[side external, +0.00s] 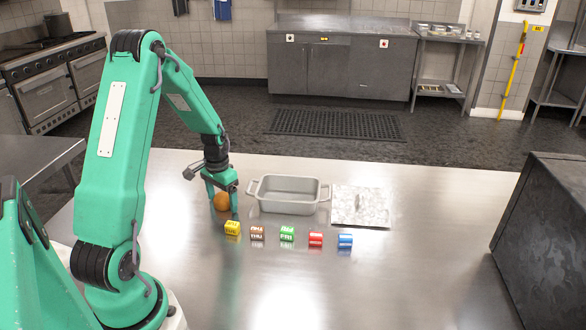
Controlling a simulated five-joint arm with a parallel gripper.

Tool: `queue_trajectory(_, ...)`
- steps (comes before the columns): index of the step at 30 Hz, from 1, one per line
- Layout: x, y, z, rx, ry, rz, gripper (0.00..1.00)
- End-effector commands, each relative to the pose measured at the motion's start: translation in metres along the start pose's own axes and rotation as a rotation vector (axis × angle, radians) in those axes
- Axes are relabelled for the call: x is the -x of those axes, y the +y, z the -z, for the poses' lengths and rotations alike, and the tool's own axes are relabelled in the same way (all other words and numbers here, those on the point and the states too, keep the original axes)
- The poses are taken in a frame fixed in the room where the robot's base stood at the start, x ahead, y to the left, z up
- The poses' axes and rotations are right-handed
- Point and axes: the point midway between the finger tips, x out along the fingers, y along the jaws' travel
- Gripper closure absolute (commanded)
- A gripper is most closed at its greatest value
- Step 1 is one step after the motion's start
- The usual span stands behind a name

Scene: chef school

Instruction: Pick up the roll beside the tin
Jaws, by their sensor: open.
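The roll (221,201) is a small round orange-brown piece on the steel table, just left of the tin. The tin (288,207) is a grey rectangular pan with a handle at each end. My gripper (223,207) points down at the roll, with its fingers open. The roll shows between the two green fingers, one on its left and one on its right. Whether either finger touches the roll cannot be told. The upper part of the roll is partly hidden by my gripper.
A flat grey mottled panel (375,209) lies right of the tin. A dark box (545,235) stands at the right edge. The front table is clear.

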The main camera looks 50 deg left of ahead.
Motion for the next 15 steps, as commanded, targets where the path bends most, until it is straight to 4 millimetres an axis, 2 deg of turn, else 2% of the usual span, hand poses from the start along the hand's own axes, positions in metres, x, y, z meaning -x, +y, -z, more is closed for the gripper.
queue_trajectory(12, 0.0003, 0.0001, 0.0, 0.0, 0.0, 0.0, 0.2)
queue_trajectory(15, 0.0003, 0.0001, 0.0, 0.0, 0.0, 0.0, 0.38)
